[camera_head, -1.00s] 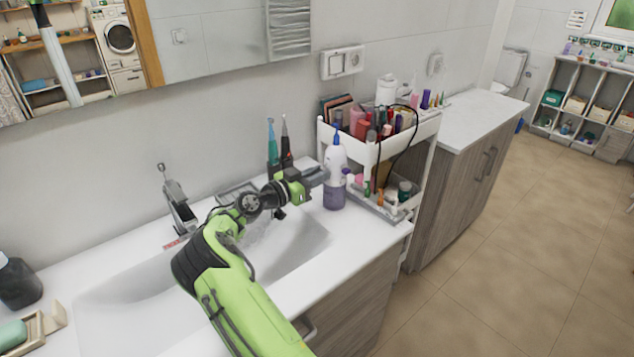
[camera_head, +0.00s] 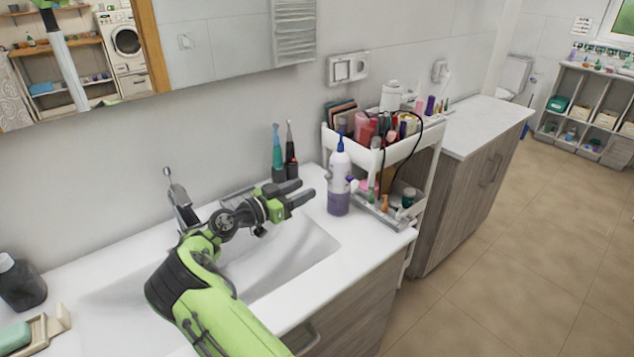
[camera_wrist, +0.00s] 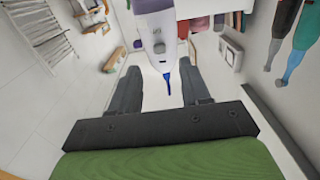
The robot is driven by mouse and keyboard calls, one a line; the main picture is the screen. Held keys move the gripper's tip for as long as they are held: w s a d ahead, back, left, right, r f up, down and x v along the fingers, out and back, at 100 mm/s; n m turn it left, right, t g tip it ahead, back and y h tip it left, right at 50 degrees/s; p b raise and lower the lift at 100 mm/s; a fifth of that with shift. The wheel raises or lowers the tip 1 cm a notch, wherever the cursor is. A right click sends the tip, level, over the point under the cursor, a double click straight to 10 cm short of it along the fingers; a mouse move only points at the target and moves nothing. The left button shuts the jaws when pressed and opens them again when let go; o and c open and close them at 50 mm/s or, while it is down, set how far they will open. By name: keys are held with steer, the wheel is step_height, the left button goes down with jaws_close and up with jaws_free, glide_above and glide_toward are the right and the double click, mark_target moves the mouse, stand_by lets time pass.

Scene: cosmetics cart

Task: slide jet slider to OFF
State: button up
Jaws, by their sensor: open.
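The white oral irrigator (camera_head: 340,170) with a purple tank and a blue nozzle stands upright on the counter beside the cart. It also shows in the wrist view (camera_wrist: 154,22), upside down, with its blue nozzle between my fingers in the picture. My gripper (camera_head: 300,192) is open and empty, over the right part of the basin, left of the irrigator. A visible gap separates the fingers from it. My open fingers also show in the wrist view (camera_wrist: 160,88).
Two electric toothbrushes (camera_head: 284,152) stand behind my gripper by the wall. The crowded white cart (camera_head: 398,150) with a hanging black cable is close right of the irrigator. The faucet (camera_head: 180,200) is at left. The basin is clear.

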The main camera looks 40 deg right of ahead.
steer(key=a, duration=0.8)
steer(key=shift+w+a, duration=0.25)
steer(key=shift+w, duration=0.2)
